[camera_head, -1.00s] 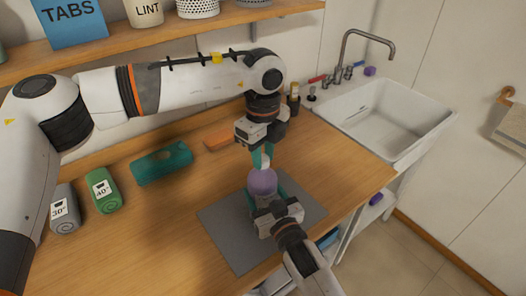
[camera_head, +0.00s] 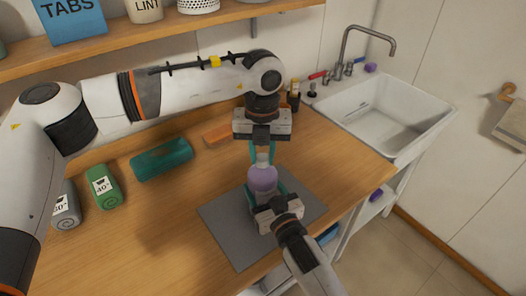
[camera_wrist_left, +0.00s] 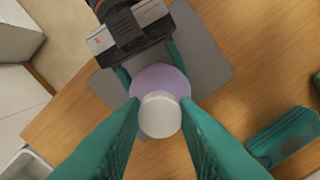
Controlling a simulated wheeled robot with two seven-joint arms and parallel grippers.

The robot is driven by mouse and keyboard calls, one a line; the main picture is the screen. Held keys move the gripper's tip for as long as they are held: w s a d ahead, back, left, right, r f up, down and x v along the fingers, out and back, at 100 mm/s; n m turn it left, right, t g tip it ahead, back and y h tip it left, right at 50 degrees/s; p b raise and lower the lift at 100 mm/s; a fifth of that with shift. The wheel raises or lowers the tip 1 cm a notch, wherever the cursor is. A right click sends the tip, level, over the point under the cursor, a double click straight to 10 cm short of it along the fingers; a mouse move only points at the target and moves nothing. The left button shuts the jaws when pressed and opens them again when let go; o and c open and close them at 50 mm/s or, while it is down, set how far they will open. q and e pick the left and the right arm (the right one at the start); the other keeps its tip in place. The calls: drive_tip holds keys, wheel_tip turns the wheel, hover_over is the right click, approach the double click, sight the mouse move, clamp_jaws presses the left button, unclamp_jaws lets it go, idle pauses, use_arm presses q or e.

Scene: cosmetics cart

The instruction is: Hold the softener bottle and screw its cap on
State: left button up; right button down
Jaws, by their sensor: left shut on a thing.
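The softener bottle (camera_head: 263,179) is lilac and stands upright over the grey mat (camera_head: 230,235). My right gripper (camera_head: 264,192) is shut around its body from the front, with a teal finger on each side. My left gripper (camera_head: 263,155) points down from above and is shut on the white cap (camera_head: 263,159) at the bottle's top. In the left wrist view the cap (camera_wrist_left: 160,115) sits between the teal fingertips, over the lilac bottle (camera_wrist_left: 161,80). The cap hides the bottle's neck, so I cannot tell how far it is threaded.
A wooden block (camera_head: 218,134) lies behind. The sink (camera_head: 385,115) is at the right. A shelf (camera_head: 150,38) runs above.

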use_arm(q)
drive_tip(key=m, duration=0.6)
drive_tip(key=shift+a, duration=0.1)
drive_tip(key=m, duration=0.6)
drive_tip(key=shift+w+m, duration=0.15)
drive_tip(key=shift+m, duration=0.15)
use_arm(e)
drive_tip(key=shift+f, duration=0.1)
use_arm(q)
drive_tip(key=m, duration=1.2)
drive_tip(key=shift+w+m, duration=0.1)
drive_tip(key=shift+m, duration=0.3)
drive_tip(key=o, duration=0.9)
drive_tip(key=shift+o, duration=0.2)
drive_tip(key=shift+r, duration=2.2)
